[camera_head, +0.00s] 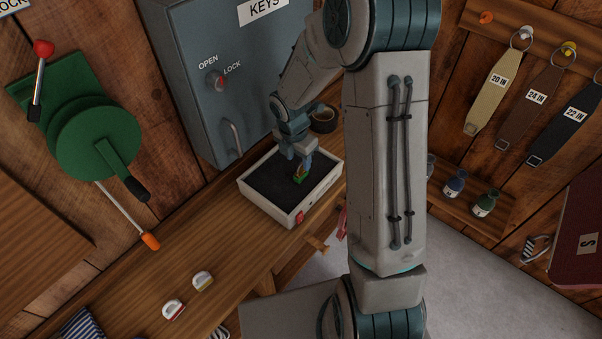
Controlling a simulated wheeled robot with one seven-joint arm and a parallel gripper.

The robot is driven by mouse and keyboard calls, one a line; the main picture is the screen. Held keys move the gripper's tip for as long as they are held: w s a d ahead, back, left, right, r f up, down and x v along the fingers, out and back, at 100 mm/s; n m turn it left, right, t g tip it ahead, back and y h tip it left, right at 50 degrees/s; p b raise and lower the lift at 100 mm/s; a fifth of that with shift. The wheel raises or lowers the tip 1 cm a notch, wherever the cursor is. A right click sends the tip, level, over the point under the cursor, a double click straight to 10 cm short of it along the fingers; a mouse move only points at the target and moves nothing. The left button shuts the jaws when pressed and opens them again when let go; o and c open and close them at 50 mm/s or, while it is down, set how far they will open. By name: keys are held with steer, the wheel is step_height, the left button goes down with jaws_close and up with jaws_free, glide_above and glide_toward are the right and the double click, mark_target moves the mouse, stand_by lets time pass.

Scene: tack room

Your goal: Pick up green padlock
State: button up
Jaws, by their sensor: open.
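The green padlock (301,179) lies in a white tray (275,210) with a dark lining, on the wooden bench. A small yellowish part shows at the padlock's upper edge. My gripper (299,168) is open and points down into the tray, right at the padlock. Its fingertips partly cover the padlock. I cannot tell whether the fingers touch it.
A grey key cabinet (200,90) stands behind the tray, close to my wrist. A dark roll (323,122) sits behind the tray. Two small labelled items (173,309) lie on the bench's front left. The bench's middle left is clear.

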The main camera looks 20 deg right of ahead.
mark_target(301, 163)
steer(key=shift+w+d+f+p, duration=0.1)
steer(key=shift+d+f+p, duration=0.15)
steer(key=shift+f, duration=1.05)
steer(key=shift+w+d+f+p, duration=0.1)
steer(key=shift+d+f, duration=0.15)
steer(key=shift+f, duration=1.05)
jaws_close()
